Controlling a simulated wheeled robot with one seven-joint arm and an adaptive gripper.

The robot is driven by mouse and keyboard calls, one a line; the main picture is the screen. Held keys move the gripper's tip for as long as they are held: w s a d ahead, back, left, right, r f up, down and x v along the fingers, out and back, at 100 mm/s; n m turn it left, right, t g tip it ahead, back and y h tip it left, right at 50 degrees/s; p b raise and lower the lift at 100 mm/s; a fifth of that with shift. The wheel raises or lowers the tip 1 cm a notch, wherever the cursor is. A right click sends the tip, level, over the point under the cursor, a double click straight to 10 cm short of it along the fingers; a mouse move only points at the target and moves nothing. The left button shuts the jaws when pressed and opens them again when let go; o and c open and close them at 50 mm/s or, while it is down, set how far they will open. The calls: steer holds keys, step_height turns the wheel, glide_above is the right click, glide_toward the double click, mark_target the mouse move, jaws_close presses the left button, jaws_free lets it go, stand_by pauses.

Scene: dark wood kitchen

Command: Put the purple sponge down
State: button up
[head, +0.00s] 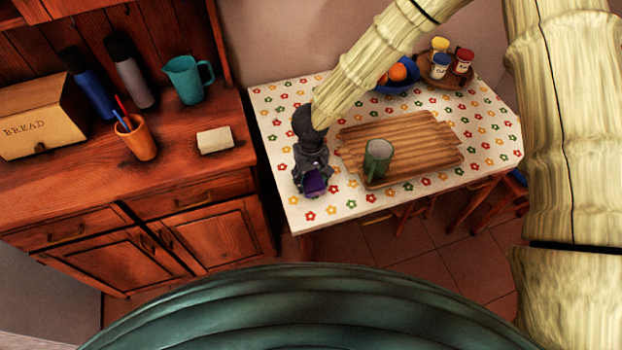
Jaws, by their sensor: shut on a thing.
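The purple sponge (315,183) is between the fingers of my gripper (312,184), which is shut on it. My gripper points down over the left front part of the table (300,214) with the flowered cloth. The fingers partly cover the sponge. I cannot tell whether the sponge touches the tabletop or is held a little above it.
A wooden tray (425,132) lies right of my gripper, with a green mug (377,159) at its front left. A blue bowl of oranges (397,87) and a round tray of jars (447,78) stand behind. The sideboard (110,185) at left holds a beige block (215,140).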

mark_target(311, 179)
steer(key=shift+f, duration=0.6)
steer(key=shift+f, duration=0.1)
steer(key=o, duration=0.9)
step_height(311, 179, up, 12)
steer(key=shift+r+b, duration=0.1)
steer(key=shift+b, duration=0.3)
